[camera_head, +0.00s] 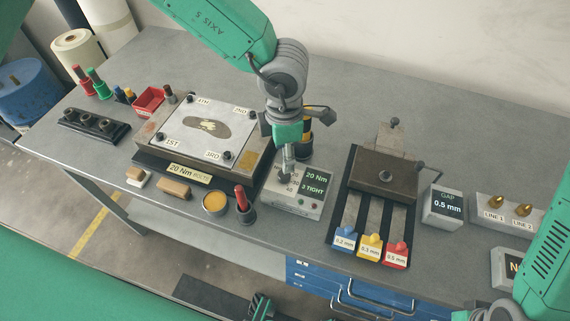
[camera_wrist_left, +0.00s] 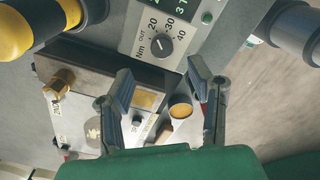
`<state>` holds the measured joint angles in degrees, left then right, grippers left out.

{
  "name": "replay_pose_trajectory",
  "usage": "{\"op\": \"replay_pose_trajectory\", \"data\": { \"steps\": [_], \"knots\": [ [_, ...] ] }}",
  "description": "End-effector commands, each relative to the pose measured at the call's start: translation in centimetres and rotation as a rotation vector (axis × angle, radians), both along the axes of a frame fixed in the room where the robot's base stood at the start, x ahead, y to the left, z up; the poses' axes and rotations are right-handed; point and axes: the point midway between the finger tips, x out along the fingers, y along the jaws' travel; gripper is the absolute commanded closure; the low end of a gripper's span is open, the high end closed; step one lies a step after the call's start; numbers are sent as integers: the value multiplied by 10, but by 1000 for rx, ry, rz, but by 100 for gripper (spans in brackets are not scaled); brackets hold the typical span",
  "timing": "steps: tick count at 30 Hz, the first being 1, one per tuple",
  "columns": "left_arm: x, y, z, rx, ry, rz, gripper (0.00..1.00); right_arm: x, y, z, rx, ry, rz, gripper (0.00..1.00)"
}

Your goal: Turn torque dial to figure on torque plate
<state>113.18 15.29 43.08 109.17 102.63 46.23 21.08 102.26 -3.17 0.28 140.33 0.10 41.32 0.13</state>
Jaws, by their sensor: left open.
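The torque controller box (camera_head: 290,208) is pale, with a dark screen (camera_head: 315,183) reading "20 Nm" and "3 TIGHT". Its round dark torque dial (camera_wrist_left: 161,45) shows in the left wrist view, beside printed figures 20, 30 and 40. I cannot tell surely which figure its pointer meets. The torque plate (camera_head: 188,173) reads "20 Nm" and "BOLTS", on the front of the fixture. My left gripper (camera_head: 287,168) points down over the box and partly hides the dial. In the left wrist view the gripper (camera_wrist_left: 160,78) is open and empty, the dial beyond its fingertips.
A red-handled tool (camera_head: 242,199) in a holder and a yellow cup (camera_head: 215,203) are near the front edge. The gauge block (camera_head: 385,177) and GAP box (camera_head: 441,206) stand right. The back right bench is clear.

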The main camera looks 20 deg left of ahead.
Motion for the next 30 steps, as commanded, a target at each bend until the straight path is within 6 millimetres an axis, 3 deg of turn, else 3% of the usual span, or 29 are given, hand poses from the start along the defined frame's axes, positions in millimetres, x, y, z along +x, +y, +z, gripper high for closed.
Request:
{"op": "replay_pose_trajectory", "data": {
  "steps": [3, 9, 30],
  "knots": [
    [1, 0, 22, -1, -2, 1, 52, 0, 0, 0, 0, 0, 0, 54],
    [1, 0, 40, -1, 1, 0, 52, 1, 0, 0, 0, 0, 0, 54],
    [0, 0, 42, 0, 1, -1, 52, 3, 0, -1, 0, 2, 0, 54]
  ]
}}
